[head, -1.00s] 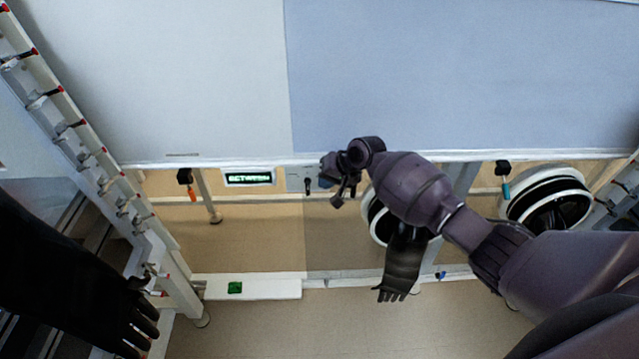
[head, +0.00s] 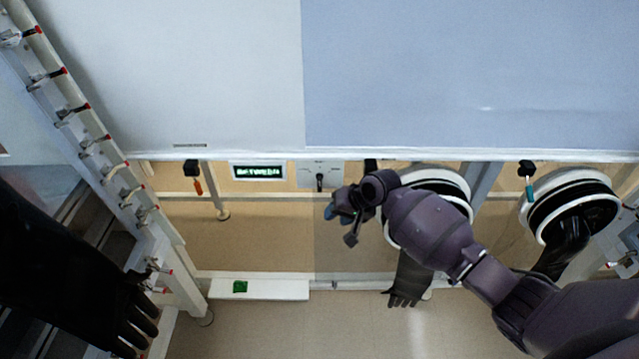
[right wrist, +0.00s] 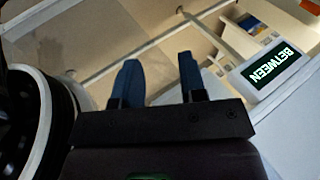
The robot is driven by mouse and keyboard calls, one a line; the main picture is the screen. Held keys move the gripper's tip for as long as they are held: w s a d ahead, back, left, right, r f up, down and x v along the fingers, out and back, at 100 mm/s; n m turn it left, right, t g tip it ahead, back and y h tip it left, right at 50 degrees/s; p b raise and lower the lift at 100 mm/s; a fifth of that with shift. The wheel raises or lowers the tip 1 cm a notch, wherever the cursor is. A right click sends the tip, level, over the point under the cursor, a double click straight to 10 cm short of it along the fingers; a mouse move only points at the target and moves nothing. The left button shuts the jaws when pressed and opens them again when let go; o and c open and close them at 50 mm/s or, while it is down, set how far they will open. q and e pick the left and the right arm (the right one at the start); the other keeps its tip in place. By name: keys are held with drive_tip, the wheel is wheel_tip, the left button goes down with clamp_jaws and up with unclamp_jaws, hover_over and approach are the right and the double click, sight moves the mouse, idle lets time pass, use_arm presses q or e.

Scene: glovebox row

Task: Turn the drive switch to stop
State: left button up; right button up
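The drive switch (head: 320,181) is a small black knob with its handle pointing down, on a light panel (head: 309,171) under the front edge of the white top. A display (head: 258,171) with green text sits left of it; in the right wrist view the display (right wrist: 271,68) reads BETWEEN. My right gripper (head: 340,225) is just below and right of the switch, apart from it. In the right wrist view its two blue fingers (right wrist: 159,78) are spread with nothing between them. The switch is not clearly visible there. My left gripper is not in view.
Round glove ports (head: 437,181) and (head: 571,204) with hanging black gloves stand to the right. A slanted white rack (head: 105,140) with red-tipped pegs is at the left. A low white ledge (head: 275,289) bears a green item (head: 240,287). Orange-handled (head: 198,187) and teal-handled (head: 529,190) tools hang below the edge.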

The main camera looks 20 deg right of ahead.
wheel_tip(320, 180, down, 8)
drive_tip(key=s+f+n+h+b, duration=0.1)
drive_tip(key=n+h+b, duration=0.1)
drive_tip(key=b, duration=0.1)
drive_tip(key=n+t+h+b, duration=0.75)
drive_tip(key=n+t, duration=0.95)
drive_tip(key=n, duration=1.7)
approach(320, 182)
drive_tip(key=h+p, duration=0.2)
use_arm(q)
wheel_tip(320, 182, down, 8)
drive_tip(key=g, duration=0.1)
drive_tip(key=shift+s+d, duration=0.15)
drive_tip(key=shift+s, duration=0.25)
use_arm(e)
drive_tip(key=x, duration=0.7)
drive_tip(key=a+x, duration=0.1)
drive_tip(key=x, duration=0.2)
drive_tip(key=shift+w+d, duration=0.15)
drive_tip(key=shift+w, duration=0.45)
